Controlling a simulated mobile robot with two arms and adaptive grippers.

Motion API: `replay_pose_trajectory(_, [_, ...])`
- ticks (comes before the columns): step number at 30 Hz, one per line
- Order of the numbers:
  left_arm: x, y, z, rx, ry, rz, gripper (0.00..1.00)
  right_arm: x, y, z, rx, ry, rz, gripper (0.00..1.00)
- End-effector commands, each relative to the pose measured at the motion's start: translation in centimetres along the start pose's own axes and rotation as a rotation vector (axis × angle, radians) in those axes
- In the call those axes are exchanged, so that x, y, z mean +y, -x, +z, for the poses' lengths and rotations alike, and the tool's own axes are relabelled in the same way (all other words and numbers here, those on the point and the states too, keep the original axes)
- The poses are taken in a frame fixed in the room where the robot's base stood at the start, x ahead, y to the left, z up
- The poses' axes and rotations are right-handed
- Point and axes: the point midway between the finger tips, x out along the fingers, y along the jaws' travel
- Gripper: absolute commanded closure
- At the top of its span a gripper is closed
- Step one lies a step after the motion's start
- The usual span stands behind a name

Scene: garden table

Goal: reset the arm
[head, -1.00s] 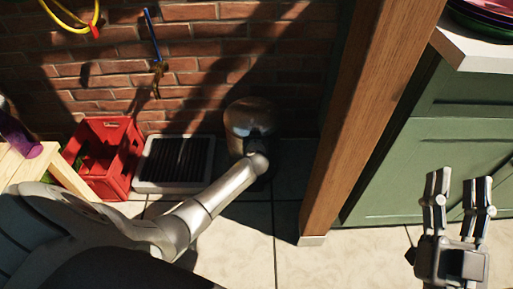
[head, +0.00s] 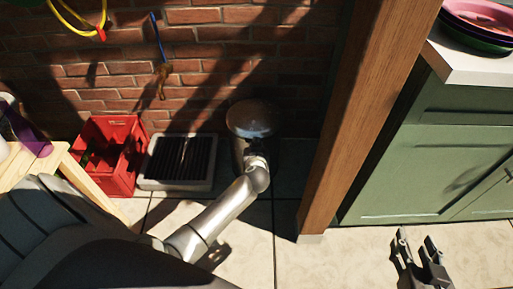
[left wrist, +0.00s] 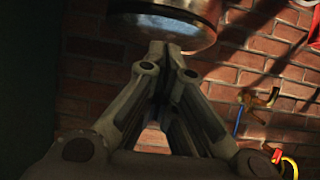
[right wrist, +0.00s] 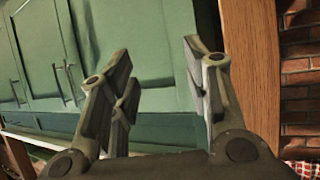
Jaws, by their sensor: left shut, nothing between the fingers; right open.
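In the left wrist view my left gripper (left wrist: 165,50) is shut and empty, its fingertips overlapping the rim of a rounded metal container (left wrist: 175,25); I cannot tell whether they touch. In the head view a silver arm link of mine reaches up towards the same container (head: 251,119), and the left fingers cannot be made out there. My right gripper (head: 418,240) is open and empty at the lower right of the head view, over pale paving. In the right wrist view its open fingers (right wrist: 157,55) face the green cabinet (right wrist: 150,35).
A wooden post (head: 365,120) stands between the two grippers. Right of it, the green cabinet (head: 425,165) carries a pale counter (head: 470,65) with stacked plates (head: 485,22). A red crate (head: 125,180) and a dark-slatted tray (head: 180,165) stand by the brick wall.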

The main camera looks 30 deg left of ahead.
Motion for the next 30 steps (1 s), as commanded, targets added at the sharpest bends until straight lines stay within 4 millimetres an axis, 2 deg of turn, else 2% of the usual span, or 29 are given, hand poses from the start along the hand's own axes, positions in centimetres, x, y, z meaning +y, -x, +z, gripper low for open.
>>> replay_pose_trajectory(3, [0.0,1.2,0.3,-0.003,0.0,0.0,1.0,0.2,0.3,1.2,-0.066,0.0,0.004,0.56])
replay_pose_trajectory(7, [0.0,1.9,0.4,-0.001,0.0,0.0,1.0,0.3,0.5,2.1,-0.108,0.0,0.007,0.56])
replay_pose_trajectory(14, [0.0,2.1,0.6,-0.002,-0.001,0.0,1.0,0.3,0.6,2.4,-0.121,-0.001,0.008,0.56])
replay_pose_trajectory(17, [0.1,2.8,0.7,-0.011,-0.009,0.014,1.0,0.3,0.6,2.4,-0.121,-0.001,0.008,0.56])
replay_pose_trajectory(20, [0.5,4.7,1.2,-0.038,-0.035,0.052,1.0,0.3,0.6,2.4,-0.12,-0.001,0.007,0.56])
replay_pose_trajectory(23, [1.0,7.9,1.7,-0.076,-0.082,0.119,1.0,0.3,0.6,2.4,-0.12,-0.001,0.007,0.56])
replay_pose_trajectory(30, [2.7,16.9,1.6,-0.133,-0.214,0.336,1.0,0.3,0.6,2.3,-0.12,-0.001,0.007,0.56])
